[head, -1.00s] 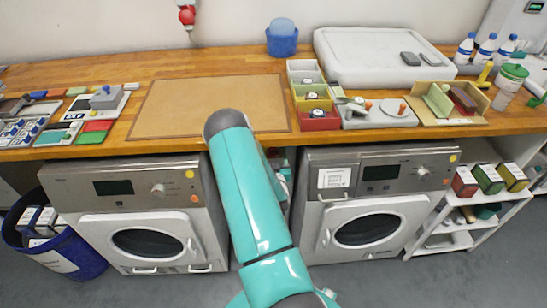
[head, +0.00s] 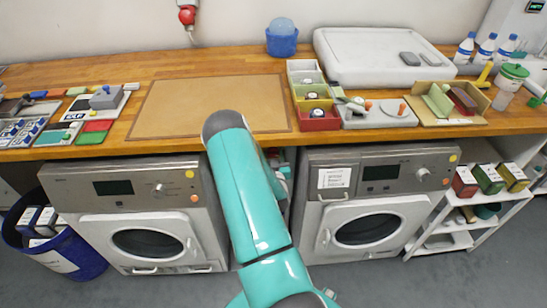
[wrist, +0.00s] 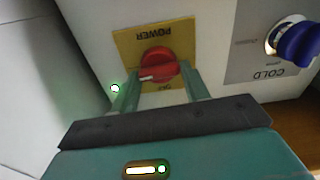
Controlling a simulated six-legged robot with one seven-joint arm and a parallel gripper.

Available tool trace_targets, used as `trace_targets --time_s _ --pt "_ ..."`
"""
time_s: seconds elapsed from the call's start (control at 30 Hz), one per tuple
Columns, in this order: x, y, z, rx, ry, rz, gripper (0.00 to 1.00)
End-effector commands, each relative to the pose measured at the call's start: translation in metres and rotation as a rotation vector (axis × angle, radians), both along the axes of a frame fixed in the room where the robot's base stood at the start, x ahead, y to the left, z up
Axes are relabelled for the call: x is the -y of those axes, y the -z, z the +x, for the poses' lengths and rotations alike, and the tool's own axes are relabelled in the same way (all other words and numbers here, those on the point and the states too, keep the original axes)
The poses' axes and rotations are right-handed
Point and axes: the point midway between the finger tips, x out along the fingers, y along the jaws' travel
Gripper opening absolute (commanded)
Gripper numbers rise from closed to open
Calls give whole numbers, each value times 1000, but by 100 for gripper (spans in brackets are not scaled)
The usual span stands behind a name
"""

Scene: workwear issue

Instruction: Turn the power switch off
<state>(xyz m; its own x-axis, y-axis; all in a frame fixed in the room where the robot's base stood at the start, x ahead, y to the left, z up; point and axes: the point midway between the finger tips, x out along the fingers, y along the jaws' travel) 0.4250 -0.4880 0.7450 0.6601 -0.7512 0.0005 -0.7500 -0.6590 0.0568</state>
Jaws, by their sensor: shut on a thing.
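The power switch (wrist: 158,64) is a red rotary knob on a yellow plate (wrist: 126,42) marked POWER in upside-down letters. It shows in the wrist view, on a pale panel. A white mark on the knob points to the left in that view. My gripper (wrist: 163,80) has its two teal fingers on either side of the knob and is shut on it.
A blue knob (wrist: 297,44) on a grey plate marked COLD is close on the right of the switch. A left machine (head: 80,189) and a right machine (head: 410,185) flank my arm under the wooden worktop (head: 110,73).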

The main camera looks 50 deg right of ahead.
Motion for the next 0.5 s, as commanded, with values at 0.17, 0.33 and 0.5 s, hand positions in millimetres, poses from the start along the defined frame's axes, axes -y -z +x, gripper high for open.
trace_targets --time_s 0.17,0.33,0.5 --pt "-1 0 1 -74 -2 -64 23" --pt "-2 1 2 -179 -3 -154 23" --pt "-2 1 2 -298 -3 -261 23"
